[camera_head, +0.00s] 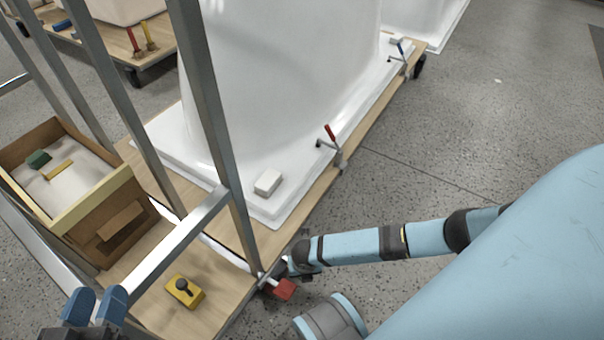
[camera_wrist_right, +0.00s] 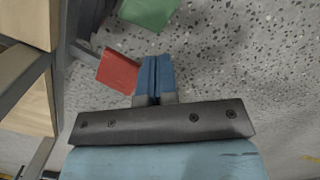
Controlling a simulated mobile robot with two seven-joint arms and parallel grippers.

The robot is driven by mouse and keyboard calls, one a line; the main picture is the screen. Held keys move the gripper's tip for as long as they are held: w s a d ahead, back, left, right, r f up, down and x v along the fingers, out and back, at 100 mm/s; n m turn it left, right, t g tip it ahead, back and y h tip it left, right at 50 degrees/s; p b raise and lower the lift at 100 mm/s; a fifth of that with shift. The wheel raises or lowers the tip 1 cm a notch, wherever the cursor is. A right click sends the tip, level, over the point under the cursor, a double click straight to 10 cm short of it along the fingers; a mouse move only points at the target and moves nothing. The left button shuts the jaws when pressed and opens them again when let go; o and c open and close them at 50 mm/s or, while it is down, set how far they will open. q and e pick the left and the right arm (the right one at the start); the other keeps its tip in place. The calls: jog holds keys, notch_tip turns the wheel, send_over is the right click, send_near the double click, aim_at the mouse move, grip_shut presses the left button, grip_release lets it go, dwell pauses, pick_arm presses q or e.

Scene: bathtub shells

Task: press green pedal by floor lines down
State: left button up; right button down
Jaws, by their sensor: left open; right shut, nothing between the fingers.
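The green pedal (camera_wrist_right: 148,12) shows at the top edge of the right wrist view, partly cut off, above the speckled floor. A red pedal (camera_wrist_right: 118,70) sits left of it and nearer; it also shows in the head view (camera_head: 284,289) at the trolley's corner. My right gripper (camera_wrist_right: 154,62) is shut and empty, with its blue fingertips right of the red pedal and short of the green one in the picture. I cannot tell whether it touches the red pedal. In the head view the green pedal is hidden. My left gripper (camera_head: 94,304) is open at the lower left.
A wooden trolley (camera_head: 228,299) with metal posts (camera_head: 215,110) carries a white tub shell (camera_head: 290,80). A yellow block with a black knob (camera_head: 185,290) and a wooden box (camera_head: 95,215) are on the left. Floor (camera_head: 440,150) on the right is clear.

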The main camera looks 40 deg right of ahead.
pick_arm(q)
jog(key=shift+n+t, duration=0.6)
jog(key=shift+t, duration=0.3)
jog(key=r+p, duration=0.1)
jog(key=r, duration=0.1)
jog(key=r+p, duration=0.3)
jog(key=shift+s+r, duration=0.35)
pick_arm(e)
notch_tip(320, 180, up, 10)
jog(key=s, duration=0.1)
jog(key=shift+a, duration=0.2)
jog(key=shift+s, duration=0.1)
